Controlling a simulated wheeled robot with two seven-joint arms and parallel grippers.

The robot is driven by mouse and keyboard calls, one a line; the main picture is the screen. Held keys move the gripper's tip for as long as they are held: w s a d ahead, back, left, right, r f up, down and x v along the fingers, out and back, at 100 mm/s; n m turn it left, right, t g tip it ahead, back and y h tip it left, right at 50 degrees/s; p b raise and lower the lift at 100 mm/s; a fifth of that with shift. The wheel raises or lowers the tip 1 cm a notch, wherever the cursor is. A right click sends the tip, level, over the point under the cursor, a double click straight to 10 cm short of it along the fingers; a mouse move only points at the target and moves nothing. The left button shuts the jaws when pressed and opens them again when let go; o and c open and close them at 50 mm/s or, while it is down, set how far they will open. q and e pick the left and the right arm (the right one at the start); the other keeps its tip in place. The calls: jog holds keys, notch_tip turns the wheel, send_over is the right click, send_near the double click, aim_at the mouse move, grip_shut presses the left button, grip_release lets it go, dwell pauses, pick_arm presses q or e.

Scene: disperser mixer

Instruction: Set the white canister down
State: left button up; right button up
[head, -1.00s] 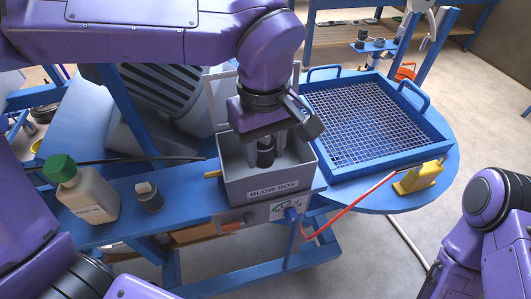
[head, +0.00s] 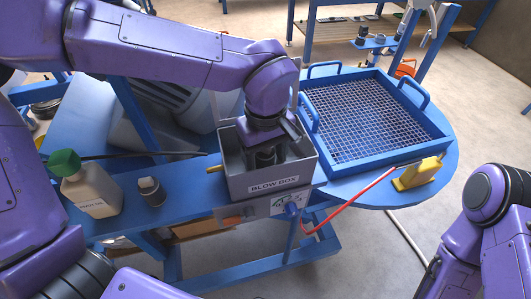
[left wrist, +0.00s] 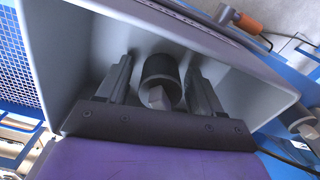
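A white canister with a green cap (head: 92,192) stands upright on the left end of the blue bench, with no gripper on it. My left gripper (head: 265,158) reaches down inside the grey blow box (head: 266,187). In the left wrist view, its two fingers (left wrist: 159,88) stand either side of a dark cylinder with a pale square knob (left wrist: 158,82). Narrow gaps show between the fingers and the cylinder, so the gripper looks open around it. The cylinder's lower end is hard to see. My right arm shows at the lower right; its gripper is out of view.
Another dark cylinder with a pale knob (head: 151,192) stands between the canister and the box. A blue mesh tray (head: 376,168) lies right of the box. The box walls closely surround my left gripper.

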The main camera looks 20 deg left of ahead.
pick_arm(q)
notch_tip(320, 180, up, 12)
jog(key=shift+r, duration=0.25)
dwell(0.4)
